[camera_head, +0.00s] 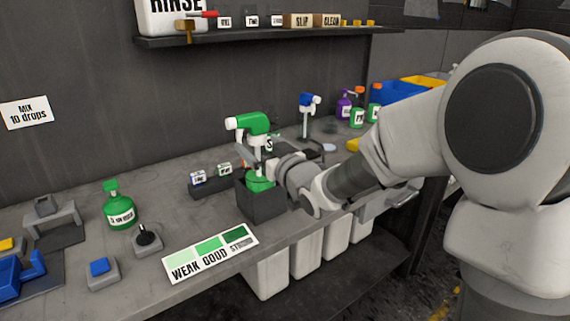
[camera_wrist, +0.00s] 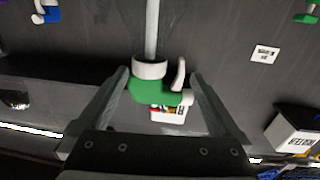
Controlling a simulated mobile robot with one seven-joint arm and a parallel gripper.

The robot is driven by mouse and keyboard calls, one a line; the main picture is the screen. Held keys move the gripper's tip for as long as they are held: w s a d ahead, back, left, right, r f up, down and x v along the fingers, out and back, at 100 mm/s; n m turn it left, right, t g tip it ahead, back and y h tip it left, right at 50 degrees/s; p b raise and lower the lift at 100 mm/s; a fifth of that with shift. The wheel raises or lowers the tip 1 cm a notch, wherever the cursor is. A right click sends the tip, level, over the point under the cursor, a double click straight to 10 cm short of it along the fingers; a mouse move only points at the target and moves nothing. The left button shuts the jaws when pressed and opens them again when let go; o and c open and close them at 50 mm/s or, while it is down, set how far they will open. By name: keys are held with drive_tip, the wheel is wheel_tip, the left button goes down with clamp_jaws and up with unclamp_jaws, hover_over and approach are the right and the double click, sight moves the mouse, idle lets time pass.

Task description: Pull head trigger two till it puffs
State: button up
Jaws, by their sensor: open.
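A green spray head (camera_head: 252,123) with a white nozzle and trigger is above a dark grey block (camera_head: 262,203) on the bench. A green bottle top (camera_head: 260,183) shows in that block. My gripper (camera_head: 266,158) reaches in from the right, just below the spray head. In the wrist view, the spray head (camera_wrist: 150,92) appears between the two spread fingers of my gripper (camera_wrist: 158,82), with its white trigger (camera_wrist: 180,74) towards the right finger and a pale tube running up the picture. I cannot tell whether a finger touches the trigger. Which head is number two is not readable.
A blue spray head (camera_head: 308,100) stands behind on the right, near purple and green bottles (camera_head: 357,108). A shelf (camera_head: 270,36) runs along the wall above.

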drive_tip(key=v, duration=1.5)
drive_tip(key=shift+b, duration=0.35)
